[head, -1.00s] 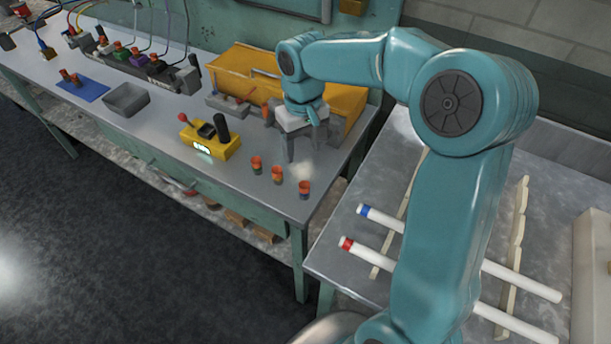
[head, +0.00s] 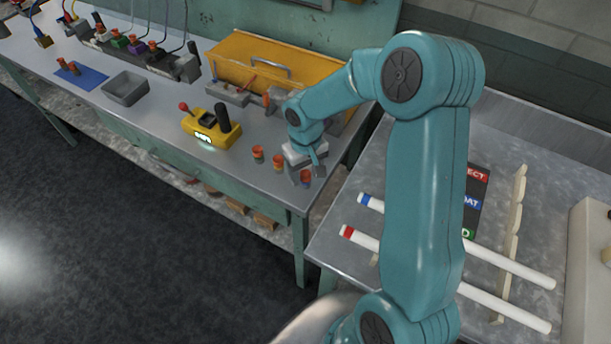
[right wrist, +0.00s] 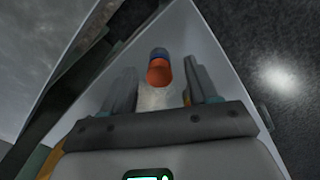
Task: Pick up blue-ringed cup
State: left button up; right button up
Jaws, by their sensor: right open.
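The blue-ringed cup (right wrist: 159,71), orange-red with a blue band, stands between the tips of my open right gripper (right wrist: 160,80) in the right wrist view. A gap shows on each side of it. In the head view the cup (head: 306,177) is at the bench's near right corner, partly hidden by my right gripper (head: 305,174). Two similar orange cups stand in a row to its left, the middle cup (head: 278,161) and the left cup (head: 257,153); their bands look greenish. My left gripper is not in view.
A yellow device (head: 208,130) with a lever stands left of the cups. A yellow toolbox (head: 262,66) is behind, and a grey tray (head: 125,89) is farther left. A side table (head: 340,205) on the right holds white tubes. The bench edge is close to the cups.

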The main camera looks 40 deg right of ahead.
jog(key=shift+w+f, duration=0.1)
jog(key=shift+f, duration=0.75)
grip_shut()
jog(key=shift+r, duration=0.1)
